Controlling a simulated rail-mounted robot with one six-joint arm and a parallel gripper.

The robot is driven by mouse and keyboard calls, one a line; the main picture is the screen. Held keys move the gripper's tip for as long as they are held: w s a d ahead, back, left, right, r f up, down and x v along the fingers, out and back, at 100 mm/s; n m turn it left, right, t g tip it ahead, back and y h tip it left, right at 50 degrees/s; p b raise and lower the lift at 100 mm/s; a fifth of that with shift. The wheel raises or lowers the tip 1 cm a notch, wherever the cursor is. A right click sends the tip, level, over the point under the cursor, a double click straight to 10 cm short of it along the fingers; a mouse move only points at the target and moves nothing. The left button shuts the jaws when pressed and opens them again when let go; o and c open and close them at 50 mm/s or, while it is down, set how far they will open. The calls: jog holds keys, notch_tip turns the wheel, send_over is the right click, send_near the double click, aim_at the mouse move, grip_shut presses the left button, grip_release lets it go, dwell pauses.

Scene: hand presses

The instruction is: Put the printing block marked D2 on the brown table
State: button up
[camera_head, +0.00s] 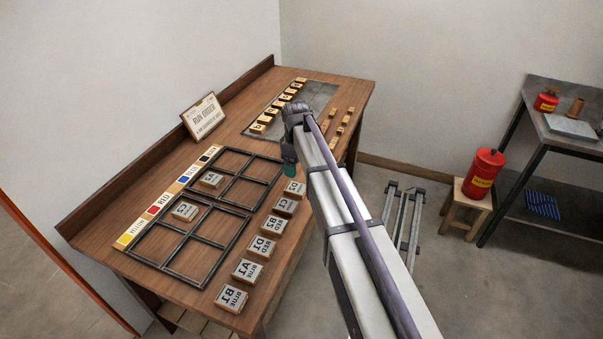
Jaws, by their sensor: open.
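The brown table (215,128) stands against the wall on the left. A row of printing blocks lies along its front edge: one marked B1 (231,298), one A1 (246,271), one D1 (261,247) and one B2 (274,225). Beyond them are a block with an unclear mark (286,206) and another that looks like C-something (294,188). Two blocks, one like C3 (185,212) and one like A-something (211,180), sit in the dark frame. I cannot make out D2 for certain.
The dark frame (166,274) has several compartments, most empty, beside a colour strip (168,197). A run-order sign (203,117) stands behind. A grey tray (318,98) with small blocks lies at the far end. A red can (483,172) on a stool and a workbench (558,86) stand right.

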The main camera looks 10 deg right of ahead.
jog(key=s+m, duration=1)
jog(key=s, duration=1.7)
jog(key=shift+s, duration=0.35)
